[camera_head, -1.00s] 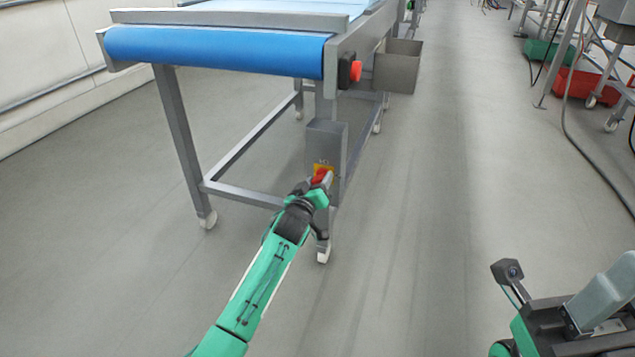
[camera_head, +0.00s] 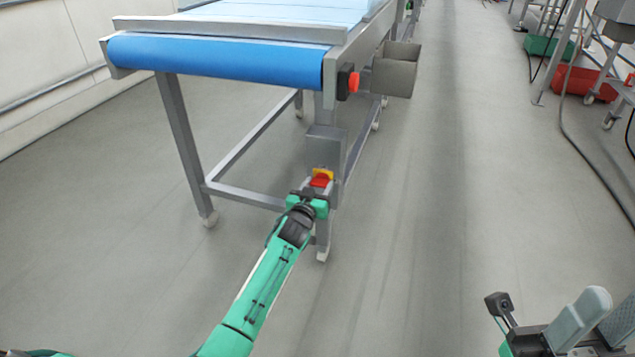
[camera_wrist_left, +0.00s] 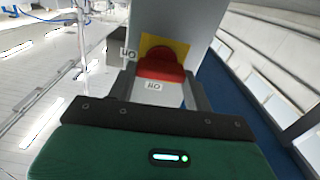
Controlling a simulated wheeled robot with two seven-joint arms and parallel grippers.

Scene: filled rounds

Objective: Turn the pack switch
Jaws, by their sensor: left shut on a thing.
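The pack switch is a red handle (camera_head: 320,181) on a yellow plate (camera_head: 322,171), fixed to a grey box (camera_head: 322,148) on the conveyor's leg. In the left wrist view the red handle (camera_wrist_left: 160,66) lies across the picture before the yellow plate (camera_wrist_left: 178,47), with small marked labels near it. My left gripper (camera_head: 316,187) is shut on the red handle; its grey fingers (camera_wrist_left: 160,88) show on either side of it. The part between the fingers is partly hidden. My right gripper (camera_head: 598,322) is at the bottom right, away from the switch; its jaw opening is unclear.
The conveyor's blue belt (camera_head: 215,61) and grey frame stand above the switch. A red button (camera_head: 353,82) and a grey bin (camera_head: 396,70) stick out at its right. Green (camera_head: 548,46) and red crates (camera_head: 584,83) lie far right. The floor (camera_head: 450,200) between is clear.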

